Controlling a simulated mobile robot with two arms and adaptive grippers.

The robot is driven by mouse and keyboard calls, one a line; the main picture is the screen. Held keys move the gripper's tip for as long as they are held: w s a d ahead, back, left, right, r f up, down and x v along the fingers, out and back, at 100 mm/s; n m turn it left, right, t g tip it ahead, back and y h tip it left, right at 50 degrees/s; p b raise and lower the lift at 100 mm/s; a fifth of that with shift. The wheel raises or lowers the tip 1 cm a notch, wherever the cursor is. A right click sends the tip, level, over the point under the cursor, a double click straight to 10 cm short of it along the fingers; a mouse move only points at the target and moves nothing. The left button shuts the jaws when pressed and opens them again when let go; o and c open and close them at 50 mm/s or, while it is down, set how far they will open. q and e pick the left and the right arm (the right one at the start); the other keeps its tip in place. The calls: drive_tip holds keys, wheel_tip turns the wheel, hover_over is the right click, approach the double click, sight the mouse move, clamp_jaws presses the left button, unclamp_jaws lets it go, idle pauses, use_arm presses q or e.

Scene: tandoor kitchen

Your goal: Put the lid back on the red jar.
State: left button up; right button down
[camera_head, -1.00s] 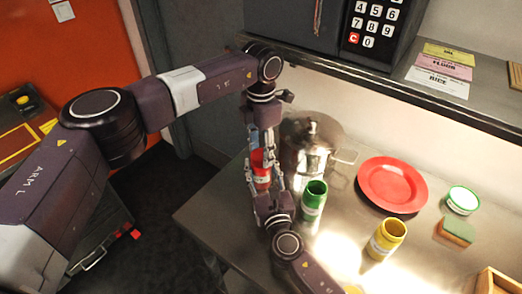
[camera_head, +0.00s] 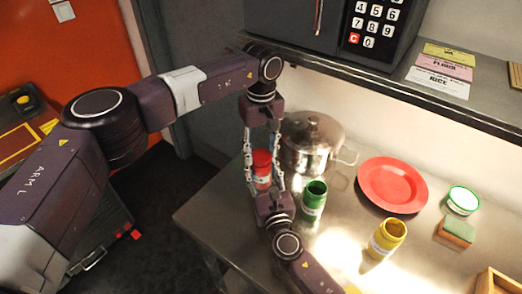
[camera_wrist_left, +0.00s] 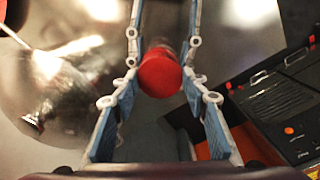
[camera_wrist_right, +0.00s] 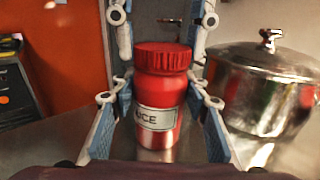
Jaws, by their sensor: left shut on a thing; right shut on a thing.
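The red jar (camera_head: 262,181) stands upright at the table's left end, its white label facing my right wrist camera (camera_wrist_right: 157,118). The ribbed red lid (camera_wrist_right: 163,57) sits on top of the jar, level, with no clear gap visible. My left gripper (camera_head: 262,148) comes from above, pointing down, shut on the lid; in the left wrist view the lid (camera_wrist_left: 160,72) shows between its fingers. My right gripper (camera_head: 265,186) comes from the front, low, shut on the jar's body. The fingers partly hide the jar in the head view.
A steel pot (camera_head: 308,145) stands close behind the jar. An open green jar (camera_head: 313,201) is just to the right, and an open yellow jar (camera_head: 386,239) farther right. A shelf edge (camera_head: 400,90) overhangs behind.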

use_arm(q)
drive_tip(key=m, duration=0.5)
drive_tip(key=shift+w, duration=0.1)
drive_tip(key=o, duration=0.7)
drive_tip(key=shift+o, duration=0.2)
wheel_tip(320, 180, up, 12)
use_arm(e)
drive_tip(key=c, duration=1)
unclamp_jaws()
drive_tip(key=shift+c, duration=0.2)
drive_tip(key=shift+s, duration=0.1)
